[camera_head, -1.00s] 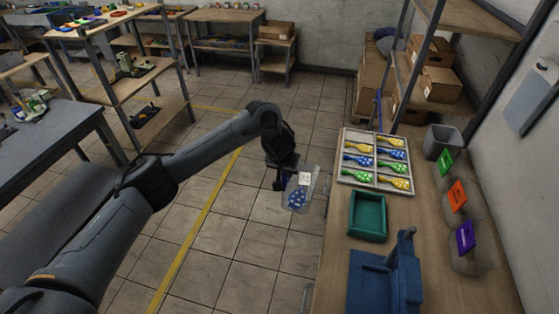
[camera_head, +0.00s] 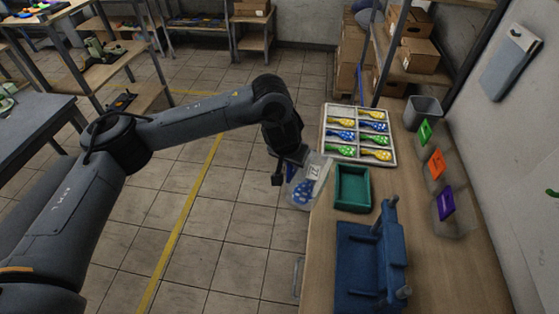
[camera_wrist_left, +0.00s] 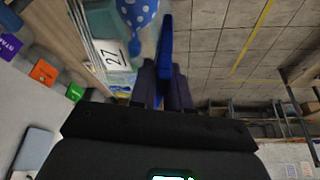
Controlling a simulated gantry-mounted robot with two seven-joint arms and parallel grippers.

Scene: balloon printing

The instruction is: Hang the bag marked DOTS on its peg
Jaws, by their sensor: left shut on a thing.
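My left gripper (camera_head: 293,163) is shut on a clear bag (camera_head: 303,193), held upright beside the table's left edge. The bag has a blue balloon with white dots inside and a white tag. In the left wrist view the fingers (camera_wrist_left: 165,85) are beside the tag, which reads like 27 (camera_wrist_left: 115,55), and the dotted balloon (camera_wrist_left: 137,12) is at the top. A blue stand with upright posts and pegs (camera_head: 388,250) is on the table, right of and nearer than the bag. I cannot read the word DOTS anywhere. My right gripper is not in view.
A green tray (camera_head: 352,206) lies on the table (camera_head: 445,275) between the stand and a divided white tray (camera_head: 327,141) of patterned balloons. Clear bins with green, orange and purple cards (camera_head: 444,203) and a grey bin (camera_head: 421,112) line the right wall.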

